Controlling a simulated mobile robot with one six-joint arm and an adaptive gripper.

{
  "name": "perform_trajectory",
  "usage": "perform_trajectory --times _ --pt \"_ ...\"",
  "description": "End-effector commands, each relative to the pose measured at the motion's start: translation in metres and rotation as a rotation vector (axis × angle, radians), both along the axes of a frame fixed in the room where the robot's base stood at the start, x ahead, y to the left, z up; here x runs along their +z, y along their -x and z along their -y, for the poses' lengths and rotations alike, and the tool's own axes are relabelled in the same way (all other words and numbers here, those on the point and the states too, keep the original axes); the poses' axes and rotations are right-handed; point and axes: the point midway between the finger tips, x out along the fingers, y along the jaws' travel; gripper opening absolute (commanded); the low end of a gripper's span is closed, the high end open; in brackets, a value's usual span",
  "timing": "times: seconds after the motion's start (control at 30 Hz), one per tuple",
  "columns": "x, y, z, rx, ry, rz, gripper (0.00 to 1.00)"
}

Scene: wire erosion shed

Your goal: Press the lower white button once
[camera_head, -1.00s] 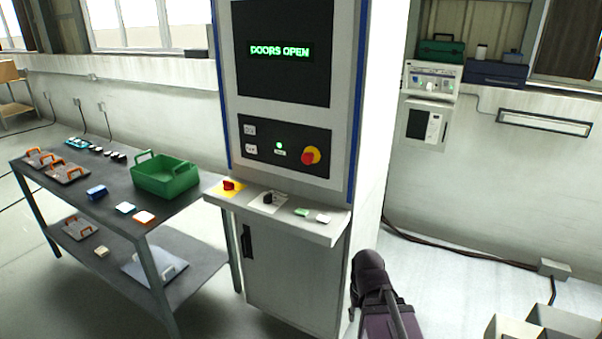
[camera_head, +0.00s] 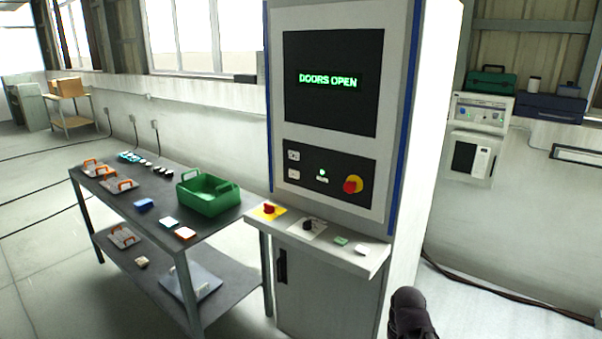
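The control cabinet (camera_head: 335,210) stands in the middle of the head view, with a screen (camera_head: 328,80) reading "DOORS OPEN". Below the screen is a dark panel with two white buttons at its left, one above the other. The lower white button (camera_head: 293,174) sits just under the upper white button (camera_head: 293,156). Part of my arm shows at the bottom, right of the cabinet. My gripper is not in view.
A shelf (camera_head: 330,248) juts from the cabinet below the panel, carrying a red knob (camera_head: 269,208), a black knob (camera_head: 308,224), a green block (camera_head: 341,241) and a white block (camera_head: 362,249). A workbench (camera_head: 160,195) with a green crate (camera_head: 208,208) stands left. Floor is open at far left.

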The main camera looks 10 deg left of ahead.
Motion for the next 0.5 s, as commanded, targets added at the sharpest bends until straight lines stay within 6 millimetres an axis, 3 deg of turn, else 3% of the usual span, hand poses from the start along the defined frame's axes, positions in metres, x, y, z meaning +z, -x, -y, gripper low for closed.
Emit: perform_trajectory --times 0.03,0.1,0.5 --pt "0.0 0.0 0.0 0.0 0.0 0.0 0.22" --pt "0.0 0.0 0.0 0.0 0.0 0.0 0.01" --pt "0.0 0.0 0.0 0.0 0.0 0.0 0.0"
